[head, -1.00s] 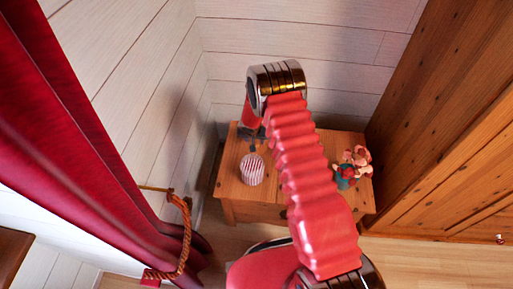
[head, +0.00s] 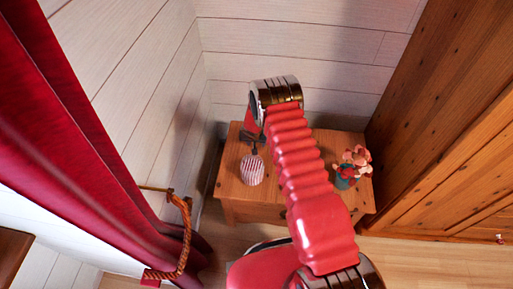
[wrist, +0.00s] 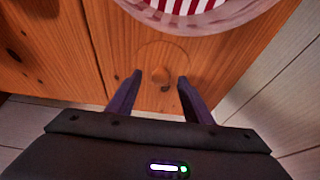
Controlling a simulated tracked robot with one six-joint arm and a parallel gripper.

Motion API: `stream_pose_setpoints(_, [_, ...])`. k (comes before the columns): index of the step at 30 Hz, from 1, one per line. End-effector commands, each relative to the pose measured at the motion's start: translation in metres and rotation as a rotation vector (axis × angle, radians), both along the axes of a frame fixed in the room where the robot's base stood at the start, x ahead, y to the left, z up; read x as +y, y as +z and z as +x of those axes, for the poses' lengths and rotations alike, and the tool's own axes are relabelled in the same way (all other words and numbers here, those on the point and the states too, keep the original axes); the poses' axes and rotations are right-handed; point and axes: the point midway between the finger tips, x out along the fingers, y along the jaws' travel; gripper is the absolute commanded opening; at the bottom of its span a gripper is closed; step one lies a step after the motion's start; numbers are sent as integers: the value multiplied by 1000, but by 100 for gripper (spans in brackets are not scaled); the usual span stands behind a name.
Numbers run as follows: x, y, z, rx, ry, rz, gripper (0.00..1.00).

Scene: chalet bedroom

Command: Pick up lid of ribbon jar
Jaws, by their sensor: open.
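The ribbon jar (head: 252,169), clear with red and white stripes, stands upright on the left of the small wooden table. Part of the jar also shows at the top of the wrist view (wrist: 190,10). The lid (wrist: 160,75) looks like a small round wooden disc with a knob, close in colour to the tabletop, beside the jar. My gripper (wrist: 160,82) is open, with one finger on each side of the knob. Contact is not clear. In the head view my gripper (head: 254,149) is just behind the jar, and the lid cannot be made out.
The wooden table (head: 232,188) stands in a corner by white plank walls (head: 300,60). A red curtain (head: 90,160) with a rope tie hangs at left. A wooden cabinet (head: 440,130) stands at right.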

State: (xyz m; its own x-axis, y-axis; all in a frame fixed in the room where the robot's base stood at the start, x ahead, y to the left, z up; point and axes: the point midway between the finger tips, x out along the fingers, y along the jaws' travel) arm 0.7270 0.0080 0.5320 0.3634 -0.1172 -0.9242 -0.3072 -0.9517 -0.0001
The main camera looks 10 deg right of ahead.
Motion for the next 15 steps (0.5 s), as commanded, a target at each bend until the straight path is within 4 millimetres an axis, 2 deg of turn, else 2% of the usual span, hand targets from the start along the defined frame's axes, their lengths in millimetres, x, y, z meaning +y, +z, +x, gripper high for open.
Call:
stream_pose_setpoints(5, [-1, -12, 5, 0, 0, 0, 46])
stream_pose_setpoints(15, [-1, -13, 5, 0, 1, 0, 46])
